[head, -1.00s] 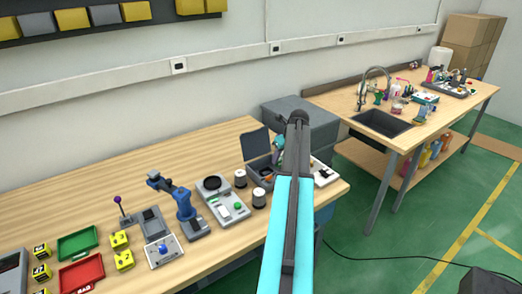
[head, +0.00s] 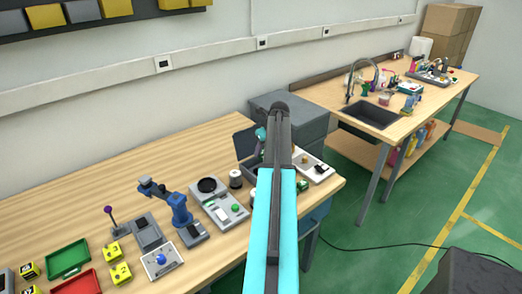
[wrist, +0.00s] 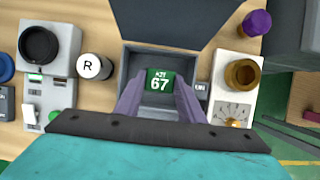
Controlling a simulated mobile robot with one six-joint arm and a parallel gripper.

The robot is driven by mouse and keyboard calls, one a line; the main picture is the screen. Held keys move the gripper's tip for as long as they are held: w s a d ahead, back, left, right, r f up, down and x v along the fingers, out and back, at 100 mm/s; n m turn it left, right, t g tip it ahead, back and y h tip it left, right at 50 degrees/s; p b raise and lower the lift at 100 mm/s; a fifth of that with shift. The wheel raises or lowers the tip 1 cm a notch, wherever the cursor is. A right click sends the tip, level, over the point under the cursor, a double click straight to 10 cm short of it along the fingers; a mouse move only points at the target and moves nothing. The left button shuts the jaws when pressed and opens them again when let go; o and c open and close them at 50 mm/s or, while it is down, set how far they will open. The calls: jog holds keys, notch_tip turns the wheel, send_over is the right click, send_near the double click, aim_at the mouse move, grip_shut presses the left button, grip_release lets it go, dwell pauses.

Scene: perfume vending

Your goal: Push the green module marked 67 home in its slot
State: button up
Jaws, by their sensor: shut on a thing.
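In the wrist view, the green module (wrist: 160,79) marked 67 sits between the two purple-grey fingers of my gripper (wrist: 158,90), which is shut on it. The module is at the mouth of a grey open box (wrist: 132,62) with a dark raised lid (wrist: 165,18). How deep the module sits in its slot cannot be told. In the head view, the raised lid (head: 245,143) shows at the bench's far end, while my arm hides the module and most of the box.
A white roll marked R (wrist: 94,67) and a grey panel with a black round dish (wrist: 40,45) stand left of the box. A pale panel with a brown knob (wrist: 242,73) is close on its right. A purple knob (wrist: 256,24) stands behind that. The bench (head: 60,205) has clear room at back left.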

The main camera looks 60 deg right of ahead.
jog(key=shift+w, duration=0.15)
jog(key=shift+f, duration=0.15)
jog(key=shift+f+b, duration=1.75)
jog(key=shift+f, duration=1.3)
jog(key=shift+a, duration=0.1)
jog(key=shift+p, duration=0.4)
jog(key=shift+f+b, duration=0.3)
jog(key=shift+f, duration=0.65)
dwell(1.4)
